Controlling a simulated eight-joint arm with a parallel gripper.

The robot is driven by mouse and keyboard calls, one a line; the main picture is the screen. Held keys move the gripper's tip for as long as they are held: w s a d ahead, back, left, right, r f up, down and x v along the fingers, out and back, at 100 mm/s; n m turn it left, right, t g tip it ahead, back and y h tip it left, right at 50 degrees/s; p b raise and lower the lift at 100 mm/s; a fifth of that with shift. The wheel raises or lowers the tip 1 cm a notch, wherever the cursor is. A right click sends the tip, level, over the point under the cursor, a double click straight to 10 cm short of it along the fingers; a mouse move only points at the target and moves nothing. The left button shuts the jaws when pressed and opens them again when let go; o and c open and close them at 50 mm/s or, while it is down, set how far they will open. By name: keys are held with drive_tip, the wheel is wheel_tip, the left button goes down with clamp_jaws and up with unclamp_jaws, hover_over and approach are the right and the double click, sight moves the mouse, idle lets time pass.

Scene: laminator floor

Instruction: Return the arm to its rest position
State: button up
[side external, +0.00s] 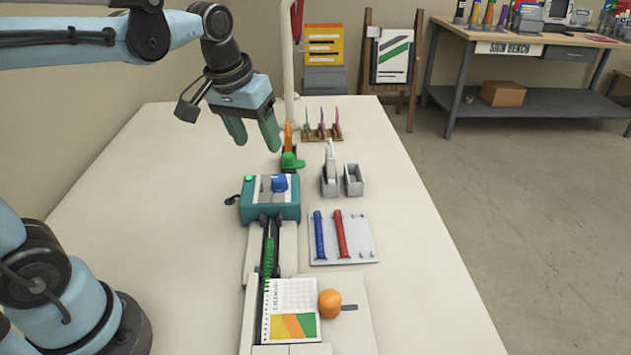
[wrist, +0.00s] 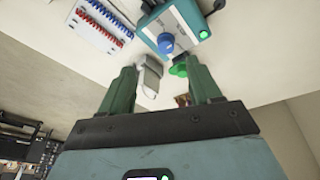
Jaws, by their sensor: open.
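My gripper (side external: 252,132) hangs in the air above the white table, to the upper left of the teal machine. Its two green fingers are apart, with nothing between them in the side view. In the wrist view my gripper (wrist: 163,92) also shows both fingers spread and empty. My blue arm reaches in from the left of the side view, with its base at the lower left.
The teal machine (side external: 270,211) has a blue knob. Near it are a green-based part (side external: 292,161), grey holders (side external: 354,180), and a tray (side external: 357,252) with blue and red coils. A calendar (side external: 291,297) lies in front. The table's left side (side external: 160,200) is clear.

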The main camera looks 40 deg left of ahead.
drive_tip(key=s+d+f+m+t, duration=0.1)
drive_tip(key=s+f+m+t, duration=0.2)
drive_tip(key=s+f+t, duration=0.1)
drive_tip(key=shift+s+d+f, duration=0.2)
drive_tip(key=shift+s+f, duration=0.25)
drive_tip(key=shift+s, duration=0.85)
drive_tip(key=shift+c, duration=0.2)
idle(5.5)
